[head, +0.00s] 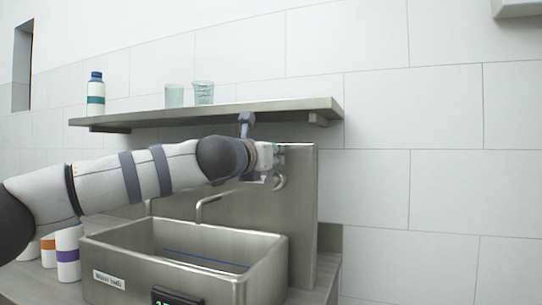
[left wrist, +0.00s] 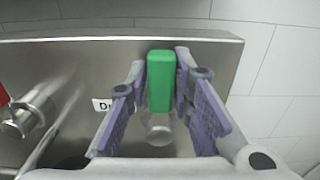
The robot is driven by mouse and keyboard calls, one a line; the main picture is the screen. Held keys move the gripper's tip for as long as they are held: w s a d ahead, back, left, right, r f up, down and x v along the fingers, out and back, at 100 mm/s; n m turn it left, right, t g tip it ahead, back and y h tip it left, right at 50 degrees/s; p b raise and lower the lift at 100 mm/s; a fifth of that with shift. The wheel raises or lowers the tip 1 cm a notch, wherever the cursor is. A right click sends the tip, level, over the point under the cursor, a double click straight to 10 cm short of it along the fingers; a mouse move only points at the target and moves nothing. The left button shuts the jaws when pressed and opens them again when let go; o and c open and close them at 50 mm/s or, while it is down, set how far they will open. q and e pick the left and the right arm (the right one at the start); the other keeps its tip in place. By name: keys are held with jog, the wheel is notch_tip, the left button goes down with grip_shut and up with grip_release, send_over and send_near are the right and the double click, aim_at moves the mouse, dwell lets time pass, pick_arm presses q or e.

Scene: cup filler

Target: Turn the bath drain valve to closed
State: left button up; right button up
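The drain valve has a green handle (left wrist: 161,80) that points up in the left wrist view, above a round metal hub (left wrist: 158,130) on the steel panel. A white label beside it shows only a "D"; the rest is hidden by a finger. My left gripper (left wrist: 160,72) has its two purple-padded fingers on either side of the green handle, with a thin gap at the left, so it looks open around it. In the head view my left gripper (head: 278,158) is at the upright panel above the basin, and it hides the handle. My right gripper is not in view.
The steel basin (head: 262,268) with a bent spout (head: 208,200) is below my left arm. A shelf (head: 215,112) above it carries a bottle (head: 96,94) and two glasses (head: 203,92). Cups (head: 67,255) stand at lower left. A red-handled valve (left wrist: 4,97) is left of the drain valve.

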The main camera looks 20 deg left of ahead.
pick_arm(q)
jog(key=shift+o, duration=0.9)
jog(key=s, duration=1.2)
jog(key=shift+a, duration=0.25)
